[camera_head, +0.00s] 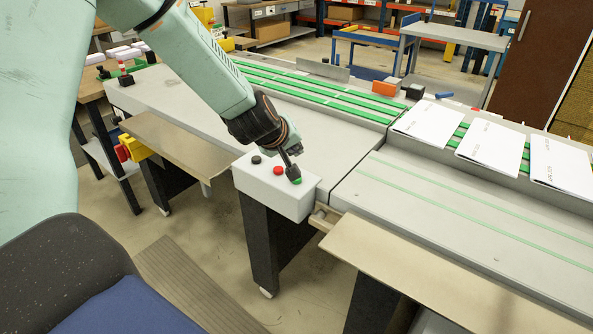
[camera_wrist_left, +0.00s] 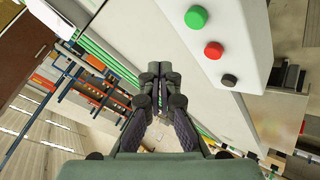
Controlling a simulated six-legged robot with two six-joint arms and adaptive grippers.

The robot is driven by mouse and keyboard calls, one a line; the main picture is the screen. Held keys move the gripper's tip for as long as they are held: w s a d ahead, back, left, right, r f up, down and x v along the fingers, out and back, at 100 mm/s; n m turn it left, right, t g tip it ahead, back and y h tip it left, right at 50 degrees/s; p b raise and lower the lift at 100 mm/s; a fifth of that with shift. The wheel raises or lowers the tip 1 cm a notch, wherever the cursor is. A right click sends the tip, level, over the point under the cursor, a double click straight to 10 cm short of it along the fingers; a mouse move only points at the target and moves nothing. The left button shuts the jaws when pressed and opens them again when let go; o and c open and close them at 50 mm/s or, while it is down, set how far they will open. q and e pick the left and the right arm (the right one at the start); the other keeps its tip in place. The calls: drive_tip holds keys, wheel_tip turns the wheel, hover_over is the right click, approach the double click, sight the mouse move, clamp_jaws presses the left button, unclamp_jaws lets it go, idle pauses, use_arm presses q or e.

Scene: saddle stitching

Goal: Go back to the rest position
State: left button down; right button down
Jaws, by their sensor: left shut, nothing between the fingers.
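My left gripper (camera_head: 292,174) is shut and empty. In the head view its fingertips are at the green button (camera_head: 297,181) on the white control box (camera_head: 270,188); I cannot tell whether they touch it. A red button (camera_head: 278,171) and a black button (camera_head: 257,160) sit on the same box. In the left wrist view the shut fingers (camera_wrist_left: 160,72) point away from the camera, and the green button (camera_wrist_left: 196,18), red button (camera_wrist_left: 213,50) and black button (camera_wrist_left: 229,80) show to the right. My right gripper is not in view.
A long grey machine with green belts (camera_head: 300,85) runs behind the box. White printed sheets (camera_head: 492,146) lie on it at the right. A beige shelf (camera_head: 420,270) juts out in front. A blue-framed cart (camera_head: 455,36) stands behind. Open floor (camera_head: 190,245) lies at the front left.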

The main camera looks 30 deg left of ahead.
use_arm(q)
drive_tip(key=shift+f, duration=0.1)
idle(0.4)
drive_tip(key=s+d+f+m, duration=0.1)
drive_tip(key=s+f, duration=0.1)
drive_tip(key=f, duration=0.1)
drive_tip(key=s+d+f+m+b, duration=0.1)
drive_tip(key=s+d+f, duration=0.1)
drive_tip(key=f, duration=0.1)
drive_tip(key=s+d+f+m+g+b, duration=0.1)
drive_tip(key=s+d+f, duration=0.1)
drive_tip(key=s, duration=0.1)
drive_tip(key=shift+s+f+m, duration=0.1)
drive_tip(key=shift+f+m, duration=0.2)
drive_tip(key=shift+f, duration=0.1)
drive_tip(key=s+d+f+m+g+b, duration=0.3)
drive_tip(key=s+f, duration=0.9)
drive_tip(key=s, duration=0.4)
drive_tip(key=s+d+f+m+g+h+b, duration=0.1)
drive_tip(key=s+d+f+m+g+b, duration=0.2)
drive_tip(key=s+f, duration=0.9)
drive_tip(key=s+d+g, duration=0.2)
drive_tip(key=s, duration=0.2)
drive_tip(key=shift+s+b, duration=0.2)
drive_tip(key=shift+b, duration=0.2)
drive_tip(key=shift+d, duration=0.15)
drive_tip(key=shift+w, duration=0.2)
